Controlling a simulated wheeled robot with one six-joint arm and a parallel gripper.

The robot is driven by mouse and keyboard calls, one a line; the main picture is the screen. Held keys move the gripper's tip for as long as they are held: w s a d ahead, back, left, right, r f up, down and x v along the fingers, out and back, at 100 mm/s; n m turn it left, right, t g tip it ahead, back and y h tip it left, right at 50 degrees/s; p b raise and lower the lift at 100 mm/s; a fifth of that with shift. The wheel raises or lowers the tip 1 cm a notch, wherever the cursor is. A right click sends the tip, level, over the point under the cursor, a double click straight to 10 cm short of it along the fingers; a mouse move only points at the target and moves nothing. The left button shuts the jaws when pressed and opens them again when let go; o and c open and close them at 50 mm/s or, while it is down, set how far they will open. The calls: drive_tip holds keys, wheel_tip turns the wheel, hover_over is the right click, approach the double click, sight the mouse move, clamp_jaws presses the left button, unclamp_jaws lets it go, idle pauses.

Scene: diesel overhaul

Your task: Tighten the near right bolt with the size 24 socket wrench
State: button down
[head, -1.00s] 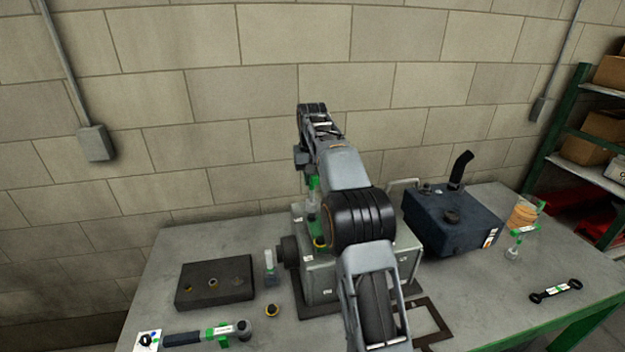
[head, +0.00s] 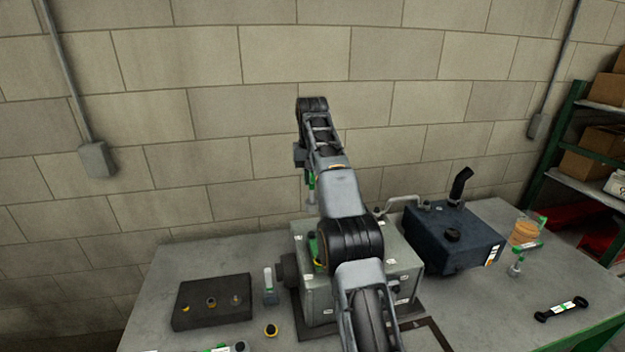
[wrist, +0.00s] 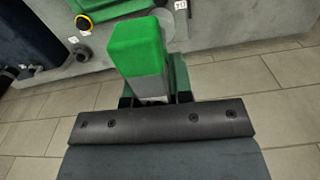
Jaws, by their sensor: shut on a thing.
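My gripper (head: 311,183) hangs from the end of my arm above the back left of the grey engine block (head: 318,292). It is shut on a green and grey tool, taken as the socket wrench; its green end with a grey lower part (wrist: 140,55) fills the middle of the wrist view. The tool's lower end shows above the block's top in the head view, apparently clear of it. Its size marking cannot be read. My arm covers much of the block's top, and the near right bolt cannot be made out.
A yellow-ringed black part (head: 271,330) lies in front. A dark blue tank (head: 455,243) stands right. A double-ended wrench (head: 562,309) lies on the right bench.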

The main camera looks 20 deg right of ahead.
drive_tip(key=shift+s+f+b, duration=0.2)
drive_tip(key=shift+s+b, duration=0.1)
drive_tip(key=shift+b, duration=0.45)
drive_tip(key=s+a+b, duration=0.1)
drive_tip(key=s+b, duration=0.5)
drive_tip(key=shift+s+r+b, duration=0.15)
drive_tip(key=shift+r+b, duration=0.1)
drive_tip(key=shift+b, duration=0.1)
